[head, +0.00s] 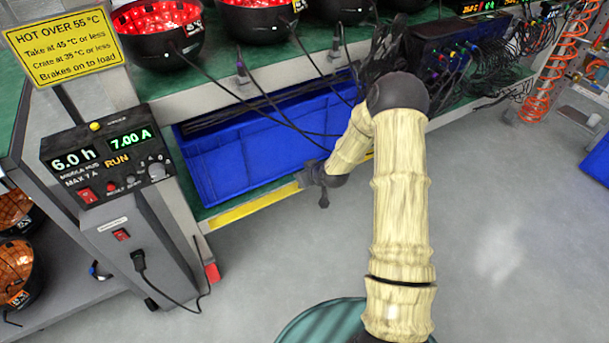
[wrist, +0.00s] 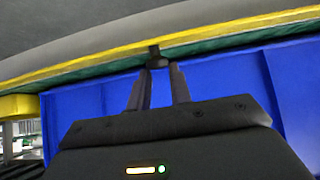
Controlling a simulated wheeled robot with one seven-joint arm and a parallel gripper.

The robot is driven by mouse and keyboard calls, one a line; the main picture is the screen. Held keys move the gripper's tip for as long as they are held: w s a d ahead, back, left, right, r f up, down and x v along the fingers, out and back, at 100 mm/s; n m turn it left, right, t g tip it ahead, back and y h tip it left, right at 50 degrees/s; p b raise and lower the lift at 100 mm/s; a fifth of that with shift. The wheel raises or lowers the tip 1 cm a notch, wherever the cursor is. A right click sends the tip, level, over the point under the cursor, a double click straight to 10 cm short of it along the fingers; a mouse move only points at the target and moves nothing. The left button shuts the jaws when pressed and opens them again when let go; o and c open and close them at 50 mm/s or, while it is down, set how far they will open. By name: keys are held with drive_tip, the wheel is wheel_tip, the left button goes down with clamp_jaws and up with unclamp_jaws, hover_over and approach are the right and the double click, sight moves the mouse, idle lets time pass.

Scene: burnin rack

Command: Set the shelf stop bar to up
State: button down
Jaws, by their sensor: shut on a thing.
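The yellow shelf stop bar (head: 250,208) runs along the front edge of the lower shelf, low in front of a blue crate (head: 245,160). In the wrist view the bar (wrist: 220,36) crosses the upper part of the picture, with a strip of green shelf and the blue crate wall (wrist: 215,75) beside it. My gripper (head: 322,198) is at the bar's front, right of the crate's middle. In the wrist view my gripper's fingers (wrist: 159,72) are closed on a small dark handle (wrist: 155,56) at the bar. The fingers' exact contact is hard to see.
A control post (head: 120,200) with a lit display and a hot-warning sign (head: 66,42) stands at the left. Red-lit bowls (head: 155,30) sit on the upper shelf, with black cables hanging before the crate.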

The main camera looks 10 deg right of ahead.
idle(0.6)
drive_tip(key=c, duration=1.3)
unclamp_jaws()
drive_tip(key=p+v, duration=0.6)
drive_tip(key=v, duration=1.1)
drive_tip(key=shift+s+r, duration=0.1)
drive_tip(key=shift+r, duration=0.05)
